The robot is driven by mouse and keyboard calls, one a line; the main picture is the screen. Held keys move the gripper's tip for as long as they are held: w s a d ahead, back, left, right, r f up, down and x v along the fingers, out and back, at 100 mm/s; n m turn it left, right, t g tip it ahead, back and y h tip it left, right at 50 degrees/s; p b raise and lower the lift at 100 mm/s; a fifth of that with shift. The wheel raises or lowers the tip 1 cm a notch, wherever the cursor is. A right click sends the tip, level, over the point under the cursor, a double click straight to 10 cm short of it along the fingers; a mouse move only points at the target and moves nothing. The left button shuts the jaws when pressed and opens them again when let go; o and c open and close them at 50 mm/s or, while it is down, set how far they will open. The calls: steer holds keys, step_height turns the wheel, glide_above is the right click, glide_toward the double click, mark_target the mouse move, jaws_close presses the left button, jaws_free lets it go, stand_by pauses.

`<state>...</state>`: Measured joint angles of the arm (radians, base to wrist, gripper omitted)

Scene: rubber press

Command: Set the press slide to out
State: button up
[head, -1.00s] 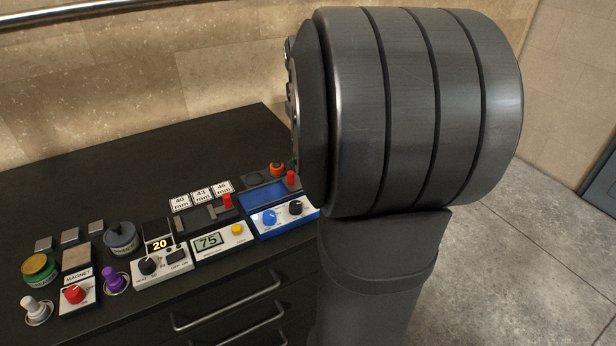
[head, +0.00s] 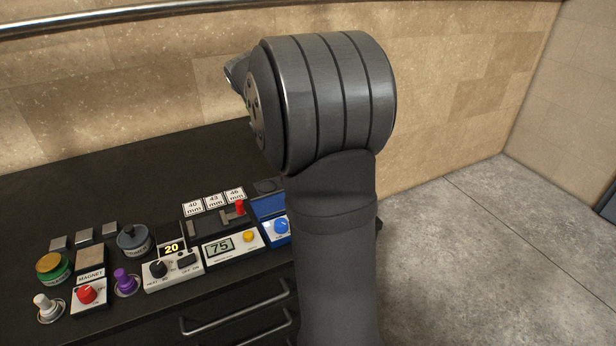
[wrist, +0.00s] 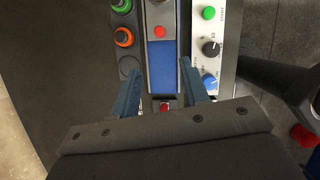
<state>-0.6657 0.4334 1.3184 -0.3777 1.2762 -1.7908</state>
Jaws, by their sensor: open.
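In the wrist view a red knob (wrist: 160,31) stands on a grey carriage at the far end of a long blue bed (wrist: 162,78); I take this to be the press slide. My gripper (wrist: 160,76) is open, its two blue fingers on either side of the blue bed, with nothing held. The red knob is farther out than the fingertips. A second red knob (wrist: 165,107) lies nearer, between the fingers. In the head view only part of the blue bed (head: 268,206) shows; my arm hides its knob, and my fingers cannot be made out.
A white control panel (wrist: 225,45) with green, black and blue controls lies close right of the fingers. Green and orange knobs (wrist: 123,37) lie left. In the head view, a gauge with a red knob (head: 240,207) and several other devices stand left along the bench (head: 130,165).

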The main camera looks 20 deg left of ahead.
steer(key=x, duration=1.7)
steer(key=shift+a+f, duration=0.1)
steer(key=shift+f, duration=0.15)
steer(key=shift+c, duration=0.2)
